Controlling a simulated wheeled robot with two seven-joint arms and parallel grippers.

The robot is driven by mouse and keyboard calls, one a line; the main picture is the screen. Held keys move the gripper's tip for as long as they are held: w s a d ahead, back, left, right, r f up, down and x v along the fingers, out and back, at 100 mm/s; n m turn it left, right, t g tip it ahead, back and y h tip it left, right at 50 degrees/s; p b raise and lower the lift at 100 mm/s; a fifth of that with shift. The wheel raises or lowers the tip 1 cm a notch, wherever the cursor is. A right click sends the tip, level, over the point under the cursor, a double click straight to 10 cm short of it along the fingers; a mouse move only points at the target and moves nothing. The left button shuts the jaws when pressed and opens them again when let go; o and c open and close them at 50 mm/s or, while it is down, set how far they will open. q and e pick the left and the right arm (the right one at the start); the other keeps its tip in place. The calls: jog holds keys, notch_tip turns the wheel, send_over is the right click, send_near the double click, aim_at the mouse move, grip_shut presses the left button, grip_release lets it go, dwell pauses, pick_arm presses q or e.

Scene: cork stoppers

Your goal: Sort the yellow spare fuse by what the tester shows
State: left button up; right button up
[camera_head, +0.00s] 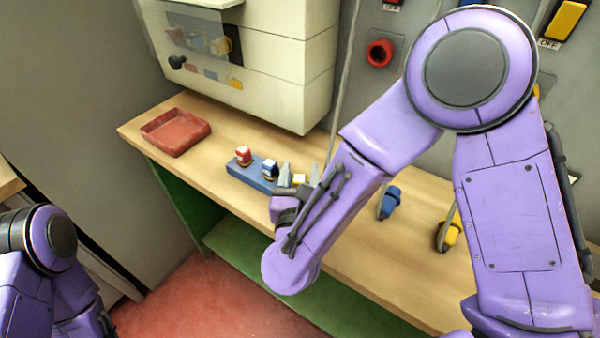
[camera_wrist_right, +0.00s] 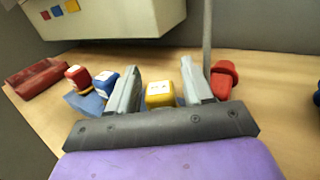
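The yellow spare fuse (camera_wrist_right: 160,93) has a pale top and stands at the right end of the blue rack (camera_head: 248,177). It also shows in the head view (camera_head: 299,179), partly hidden by my right gripper (camera_head: 299,172). In the right wrist view the two fingers of this gripper (camera_wrist_right: 162,85) stand either side of the yellow fuse, with small gaps; they look open. A red fuse (camera_head: 243,155) and a blue fuse (camera_head: 269,168) stand in the same rack. My left arm is at the lower left; its gripper is out of view. No tester reading can be made out.
A red tray (camera_head: 205,127) lies on the bench's left end. A white cabinet (camera_head: 285,105) with a clear window hangs above. A red plug (camera_wrist_right: 224,78) on a cable is close right of the gripper. Blue (camera_head: 390,202) and yellow (camera_head: 449,236) plugs are farther right.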

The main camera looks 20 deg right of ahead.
jog(key=shift+o, duration=0.3)
jog(key=shift+s, duration=0.15)
jog(key=b+v, duration=0.2)
jog(key=v, duration=0.7)
jog(key=shift+s+a, duration=0.2)
jog(key=shift+s, duration=0.1)
jog(key=shift+s+a, duration=0.1)
jog(key=shift+s, duration=0.25)
